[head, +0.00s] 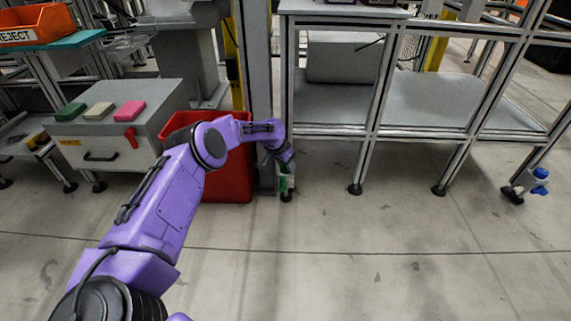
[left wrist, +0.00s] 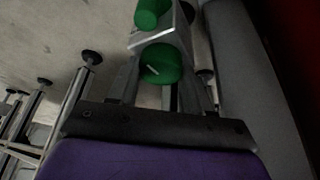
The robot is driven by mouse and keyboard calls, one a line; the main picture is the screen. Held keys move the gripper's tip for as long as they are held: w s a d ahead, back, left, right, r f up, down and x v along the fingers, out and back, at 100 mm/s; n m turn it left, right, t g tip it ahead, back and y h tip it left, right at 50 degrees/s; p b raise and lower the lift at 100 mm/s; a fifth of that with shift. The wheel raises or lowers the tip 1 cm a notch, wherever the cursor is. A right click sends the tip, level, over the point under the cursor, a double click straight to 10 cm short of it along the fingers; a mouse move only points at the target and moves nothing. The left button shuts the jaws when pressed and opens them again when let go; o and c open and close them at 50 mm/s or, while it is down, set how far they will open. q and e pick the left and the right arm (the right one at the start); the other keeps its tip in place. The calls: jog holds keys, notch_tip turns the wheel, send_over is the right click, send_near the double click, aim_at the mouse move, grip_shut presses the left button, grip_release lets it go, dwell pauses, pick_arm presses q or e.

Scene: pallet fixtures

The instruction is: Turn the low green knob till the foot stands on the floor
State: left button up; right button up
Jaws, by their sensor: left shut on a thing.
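The low green knob (left wrist: 162,64) with a white mark sits between the fingers of my left gripper (left wrist: 168,82) in the left wrist view. The gripper is shut on it. A second green part (left wrist: 152,14) shows just beyond it on a pale metal bracket (left wrist: 165,38). In the head view my left gripper (head: 286,172) reaches down to the base of a grey post, and a bit of green (head: 283,185) shows beside it. A dark foot (head: 286,196) is just below, close to the floor; whether it touches cannot be told. My right gripper is not in view.
A red bin (head: 228,185) stands directly left of the post, partly behind my arm. A metal frame table (head: 415,130) is on the right. A blue knob (head: 540,173) is on a far-right leg. A grey cabinet (head: 120,130) stands left. The floor in front is clear.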

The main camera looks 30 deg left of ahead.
pick_arm(q)
jog(key=o, duration=1)
jog(key=shift+o, duration=0.2)
jog(key=shift+a, duration=0.1)
